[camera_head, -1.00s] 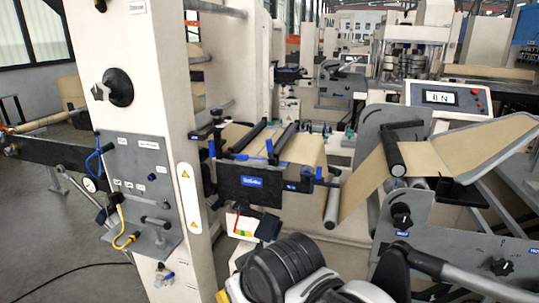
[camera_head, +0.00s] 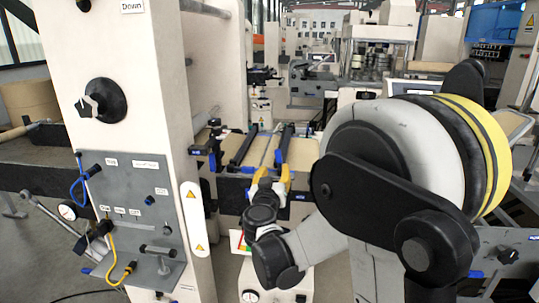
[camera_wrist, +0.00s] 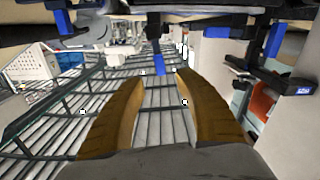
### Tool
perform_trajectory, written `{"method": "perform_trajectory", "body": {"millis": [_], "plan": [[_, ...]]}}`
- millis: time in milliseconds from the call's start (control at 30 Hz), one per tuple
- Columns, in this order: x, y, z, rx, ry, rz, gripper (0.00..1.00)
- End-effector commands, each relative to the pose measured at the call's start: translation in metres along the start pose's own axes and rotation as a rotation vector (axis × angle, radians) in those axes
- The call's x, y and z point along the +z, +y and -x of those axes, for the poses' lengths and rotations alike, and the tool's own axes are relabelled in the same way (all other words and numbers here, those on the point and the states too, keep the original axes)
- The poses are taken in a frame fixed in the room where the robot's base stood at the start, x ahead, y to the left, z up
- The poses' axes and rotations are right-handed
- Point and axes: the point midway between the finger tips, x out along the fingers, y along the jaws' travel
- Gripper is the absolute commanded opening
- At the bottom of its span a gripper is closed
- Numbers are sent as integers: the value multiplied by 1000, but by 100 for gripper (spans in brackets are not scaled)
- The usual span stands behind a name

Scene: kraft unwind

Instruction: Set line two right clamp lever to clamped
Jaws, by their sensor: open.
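The splice table has a dark front edge (camera_head: 232,188) and two black clamp bars, the left bar (camera_head: 243,146) and the right bar (camera_head: 284,145). A blue lever (camera_head: 278,157) stands at the front end of the right bar, and another blue lever (camera_head: 212,162) is at the left. My gripper (camera_head: 272,178) is open in front of the table, by the right bar. In the wrist view, my gripper's brown-yellow fingers (camera_wrist: 161,80) are apart and empty. A blue lever (camera_wrist: 158,62) hangs just beyond the gap between their tips; contact cannot be told. The lever's exact setting is unclear.
A white column with a grey valve panel (camera_head: 135,215) stands at the left. My arm covers much of the right side. In the wrist view, a black bracket (camera_wrist: 275,75) with blue parts is close at the right, and more blue parts (camera_wrist: 60,20) show upper left.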

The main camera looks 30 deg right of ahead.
Motion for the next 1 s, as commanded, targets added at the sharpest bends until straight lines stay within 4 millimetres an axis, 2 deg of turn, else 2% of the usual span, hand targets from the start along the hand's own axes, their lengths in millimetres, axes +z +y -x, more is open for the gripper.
{"method": "perform_trajectory", "body": {"millis": [167,400,600,767,1000], "plan": [[2,-1,-21,1,5,1,40],[2,0,-69,2,4,1,40],[1,0,-98,1,3,1,40],[0,0,-107,0,3,1,40],[-1,0,-108,0,3,1,40]]}}
